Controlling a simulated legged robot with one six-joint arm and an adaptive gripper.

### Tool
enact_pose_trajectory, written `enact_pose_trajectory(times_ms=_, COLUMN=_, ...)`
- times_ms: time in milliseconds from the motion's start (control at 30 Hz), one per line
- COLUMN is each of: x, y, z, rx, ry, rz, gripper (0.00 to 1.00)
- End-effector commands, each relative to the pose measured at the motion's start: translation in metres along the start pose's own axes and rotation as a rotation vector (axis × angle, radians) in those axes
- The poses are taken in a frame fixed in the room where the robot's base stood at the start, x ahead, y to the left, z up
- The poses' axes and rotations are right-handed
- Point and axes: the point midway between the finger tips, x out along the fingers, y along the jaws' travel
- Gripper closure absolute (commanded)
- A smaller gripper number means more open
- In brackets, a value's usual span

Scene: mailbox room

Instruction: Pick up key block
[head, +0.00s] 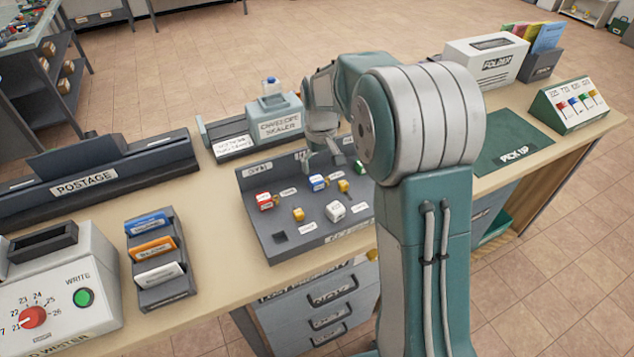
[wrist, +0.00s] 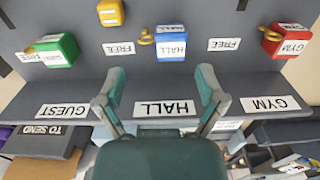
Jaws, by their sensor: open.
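The key blocks sit on a dark grey tray (head: 314,240). A blue block labelled HALL (wrist: 171,46) also shows in the head view (head: 317,182). A red block labelled GYM (wrist: 271,44) is to its right in the wrist view, and a green block (wrist: 57,50) to its left. Each has a small brass ring beside it.
An envelope sealer (head: 280,125) stands behind the tray. A postage unit (head: 90,180) and a card rack (head: 160,260) are to the left. A green PICK UP mat (head: 512,140) lies clear on the right. My arm hides part of the tray's right side.

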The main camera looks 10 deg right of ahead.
Motion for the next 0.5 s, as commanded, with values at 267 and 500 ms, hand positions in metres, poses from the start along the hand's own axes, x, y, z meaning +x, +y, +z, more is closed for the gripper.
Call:
enact_pose_trajectory(times_ms=267, x=0.038, y=-0.007, z=0.002, rx=-0.001, ry=-0.004, rz=-0.002, gripper=0.11)
enact_pose_trajectory(times_ms=500, x=0.052, y=-0.006, z=0.001, rx=0.000, ry=0.001, rz=-0.002, gripper=0.11)
